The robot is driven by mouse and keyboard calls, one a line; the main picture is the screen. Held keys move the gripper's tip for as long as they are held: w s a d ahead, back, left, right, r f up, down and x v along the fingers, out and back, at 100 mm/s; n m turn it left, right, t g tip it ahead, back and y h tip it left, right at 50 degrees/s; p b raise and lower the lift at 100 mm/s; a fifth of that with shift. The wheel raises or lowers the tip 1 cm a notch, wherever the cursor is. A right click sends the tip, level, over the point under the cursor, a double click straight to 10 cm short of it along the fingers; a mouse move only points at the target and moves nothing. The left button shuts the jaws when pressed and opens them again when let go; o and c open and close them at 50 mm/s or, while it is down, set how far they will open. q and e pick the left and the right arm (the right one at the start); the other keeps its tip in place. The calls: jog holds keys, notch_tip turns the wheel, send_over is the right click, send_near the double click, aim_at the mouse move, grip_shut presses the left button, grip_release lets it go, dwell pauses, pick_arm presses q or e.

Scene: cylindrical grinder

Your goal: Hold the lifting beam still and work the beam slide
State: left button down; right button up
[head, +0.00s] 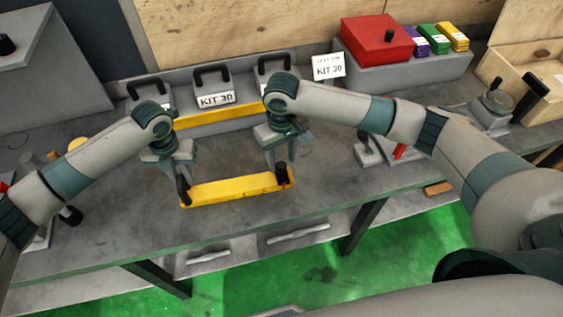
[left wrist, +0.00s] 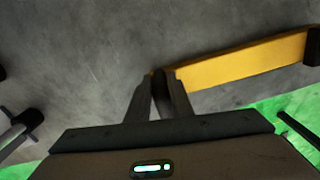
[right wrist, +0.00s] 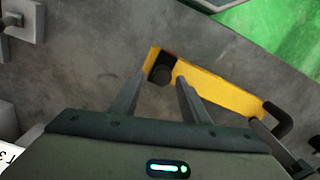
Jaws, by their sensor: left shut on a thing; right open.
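The lifting beam (head: 236,189) is a yellow bar lying along the front part of the grey bench, with a dark handle at its left end and a dark slide knob (head: 282,172) at its right end. My left gripper (head: 183,178) is shut on the dark handle (left wrist: 160,80) at the beam's left end. My right gripper (head: 280,163) is open above the right end. In the right wrist view the slide knob (right wrist: 160,74) shows just beyond and between the open fingers (right wrist: 156,88), apart from them as far as I can tell.
Grey blocks with black handles and a KIT 30 label (head: 215,99) stand at the back with a second yellow bar (head: 212,117). A red box (head: 376,43) sits at the back right. Bench around the beam is clear.

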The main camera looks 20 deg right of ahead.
jog(key=shift+f, duration=1.3)
grip_shut()
jog(key=a, duration=0.6)
jog(key=shift+a, duration=0.15)
pick_arm(q)
jog(key=shift+d, duration=0.1)
pick_arm(e)
grip_release()
